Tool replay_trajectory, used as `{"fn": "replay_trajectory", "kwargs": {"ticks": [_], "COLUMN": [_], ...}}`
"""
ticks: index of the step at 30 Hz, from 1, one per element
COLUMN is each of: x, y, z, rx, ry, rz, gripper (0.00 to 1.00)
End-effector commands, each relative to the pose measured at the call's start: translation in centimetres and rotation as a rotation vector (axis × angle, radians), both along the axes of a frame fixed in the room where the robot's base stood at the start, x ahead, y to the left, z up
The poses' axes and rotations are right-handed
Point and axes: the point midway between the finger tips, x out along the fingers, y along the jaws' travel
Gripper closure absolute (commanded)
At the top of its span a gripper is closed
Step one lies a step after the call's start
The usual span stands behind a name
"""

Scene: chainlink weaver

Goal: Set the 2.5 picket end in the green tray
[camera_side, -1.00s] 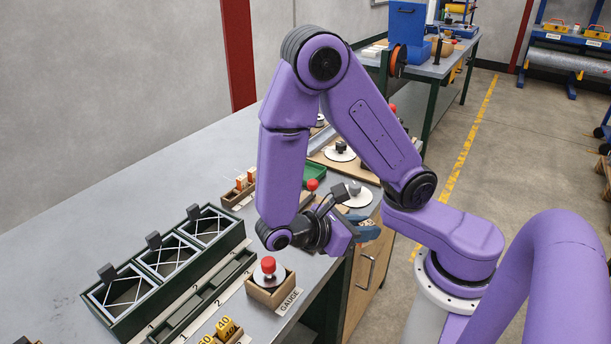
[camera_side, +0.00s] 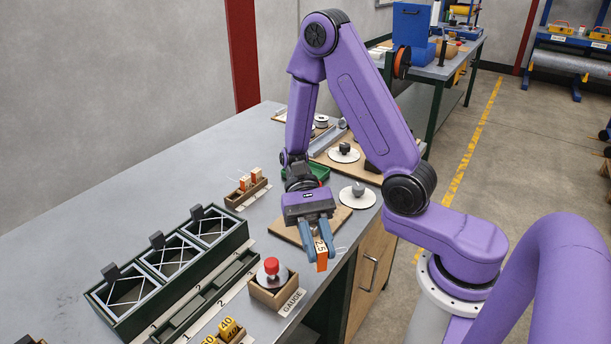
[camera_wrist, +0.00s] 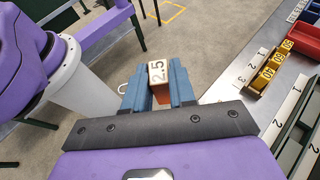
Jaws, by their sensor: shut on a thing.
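The 2.5 picket end (camera_side: 321,257) is orange with a pale face marked 2.5. It also shows in the wrist view (camera_wrist: 158,75). My gripper (camera_side: 320,245) is shut on it, with a blue finger on each side, and holds it above the bench's front edge. The green tray (camera_side: 319,171) lies farther back on the bench, behind my wrist. My arm hides part of it, so I cannot see all of its inside.
A wooden gauge box (camera_side: 274,291) with a red knob stands in front. A dark green three-bay rack (camera_side: 170,262) is at left. A small wooden holder (camera_side: 246,193) with orange-and-white pieces stands left of my gripper. White discs with dark knobs (camera_side: 344,151) are at the back.

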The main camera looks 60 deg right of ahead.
Motion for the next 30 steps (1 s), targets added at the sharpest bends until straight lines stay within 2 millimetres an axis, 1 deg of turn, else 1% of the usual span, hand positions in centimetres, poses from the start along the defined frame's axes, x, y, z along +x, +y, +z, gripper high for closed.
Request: {"fn": "replay_trajectory", "kwargs": {"ticks": [1,4,7,11,14,17,21,26,29,30], "x": [1.0,3.2,5.4,8.3,10.4,12.3,14.5,16.2,16.7,16.8], "y": [0.0,-0.1,-0.6,-1.9,-3.4,-5.3,-8.5,-13.0,-16.0,-17.3], "z": [0.1,0.3,0.5,0.8,1.0,1.2,1.5,1.8,2.0,2.1], "rx": [0.001,0.000,-0.001,0.000,0.000,0.001,0.000,0.001,0.000,0.000], "ry": [-0.001,-0.001,0.000,-0.001,-0.001,0.000,-0.001,-0.002,-0.001,0.000], "rz": [-0.095,-0.279,-0.463,-0.696,-0.874,-1.049,-1.291,-1.564,-1.732,-1.800], "gripper": [1.00,1.00,1.00,1.00,1.00,1.00,1.00,1.00,1.00,1.00]}}
